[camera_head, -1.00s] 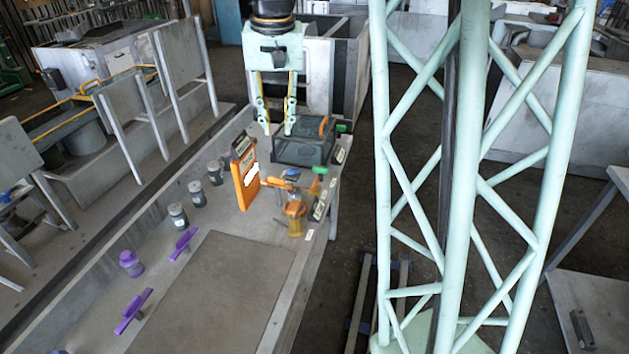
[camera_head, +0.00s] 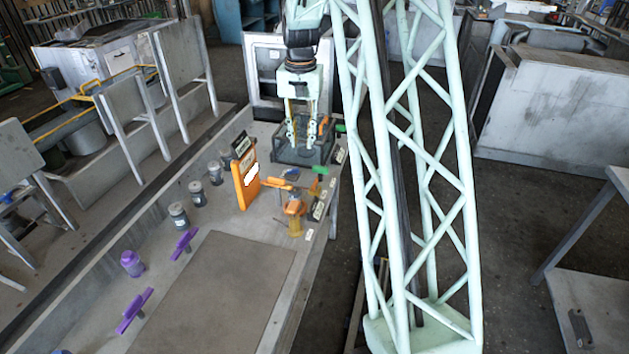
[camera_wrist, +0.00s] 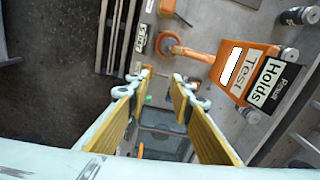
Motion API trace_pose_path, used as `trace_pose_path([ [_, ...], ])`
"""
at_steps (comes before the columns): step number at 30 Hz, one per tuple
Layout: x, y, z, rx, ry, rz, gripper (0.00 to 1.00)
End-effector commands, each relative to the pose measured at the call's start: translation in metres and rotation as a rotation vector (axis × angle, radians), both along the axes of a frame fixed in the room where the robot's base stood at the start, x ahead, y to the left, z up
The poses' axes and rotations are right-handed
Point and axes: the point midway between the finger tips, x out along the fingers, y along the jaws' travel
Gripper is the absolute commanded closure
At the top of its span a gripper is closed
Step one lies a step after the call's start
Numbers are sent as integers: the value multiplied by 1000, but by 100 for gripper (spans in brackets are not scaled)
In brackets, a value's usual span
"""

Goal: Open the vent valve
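No label marks a vent valve in these frames, so I cannot tell which part it is. Two purple bar handles, one nearer (camera_head: 134,311) and one farther (camera_head: 183,244), lie along the bench's left side in the head view. A round purple knob (camera_head: 131,263) stands beside them. An orange fitting (camera_head: 294,207) with a bar handle sits near the right edge; an orange ring with a handle (camera_wrist: 180,47) shows in the wrist view. My gripper (camera_head: 302,146) is open, pointing down over a dark box (camera_head: 289,156); the wrist view shows nothing between its fingertips (camera_wrist: 162,75).
An orange "Test Holds" sign (camera_head: 246,182) stands on the bench and shows in the wrist view (camera_wrist: 233,70). Several grey jars (camera_head: 178,215) line the left side. A green item (camera_head: 320,170) is at the right edge. The near mat (camera_head: 215,290) is bare.

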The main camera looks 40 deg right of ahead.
Motion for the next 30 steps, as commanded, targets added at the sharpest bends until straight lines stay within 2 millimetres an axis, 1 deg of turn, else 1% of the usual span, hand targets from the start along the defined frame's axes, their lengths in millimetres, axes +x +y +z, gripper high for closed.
trace_pose_path([
  [1,2,-9,-10,3,6,-14,79],
  [9,9,-47,-56,16,26,-82,79],
  [15,11,-64,-78,20,33,-112,79],
  [20,12,-69,-83,22,35,-122,79],
  [30,12,-69,-84,22,35,-121,79],
])
